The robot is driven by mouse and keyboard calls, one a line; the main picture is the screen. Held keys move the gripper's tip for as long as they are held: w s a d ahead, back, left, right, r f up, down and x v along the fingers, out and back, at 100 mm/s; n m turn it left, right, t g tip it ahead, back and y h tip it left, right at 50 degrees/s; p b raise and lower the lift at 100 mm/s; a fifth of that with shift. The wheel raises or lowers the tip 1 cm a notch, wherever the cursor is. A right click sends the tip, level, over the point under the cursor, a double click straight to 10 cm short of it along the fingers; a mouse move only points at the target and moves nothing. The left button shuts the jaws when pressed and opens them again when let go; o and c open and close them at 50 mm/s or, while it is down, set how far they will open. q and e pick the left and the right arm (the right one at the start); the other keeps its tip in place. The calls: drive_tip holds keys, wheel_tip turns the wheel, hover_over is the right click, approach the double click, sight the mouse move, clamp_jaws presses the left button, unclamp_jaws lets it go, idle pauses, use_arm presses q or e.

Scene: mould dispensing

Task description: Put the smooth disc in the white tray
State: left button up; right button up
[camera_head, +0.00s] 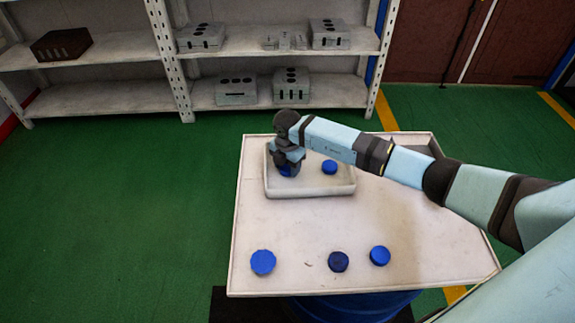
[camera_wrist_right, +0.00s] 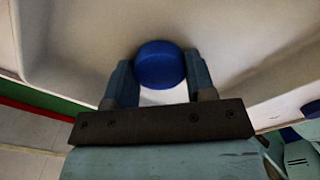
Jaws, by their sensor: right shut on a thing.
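My right gripper (camera_head: 287,168) points down inside the left part of the white tray (camera_head: 312,192). It is shut on a blue disc (camera_wrist_right: 160,64), which sits between the two fingertips in the right wrist view with a smooth-looking top and side. In the head view the gripper mostly hides this disc. The pale tray surface (camera_wrist_right: 90,48) is close behind the disc; I cannot tell if they touch. A second blue disc (camera_head: 330,167) lies in the tray, to the right of the gripper. My left gripper is not in view.
Three more blue discs lie along the table's front: one at left (camera_head: 263,262), a darker one (camera_head: 338,262) and one at right (camera_head: 380,256). The table (camera_head: 300,225) is clear between them and the tray. Shelves (camera_head: 120,97) with grey blocks stand behind.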

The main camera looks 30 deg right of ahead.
sight(287, 167)
drive_tip(key=o, duration=0.9)
drive_tip(key=shift+f, duration=0.15)
drive_tip(key=shift+r, duration=0.5)
wheel_tip(287, 167, up, 11)
drive_tip(key=shift+r+p, duration=0.2)
drive_tip(key=shift+p, duration=0.15)
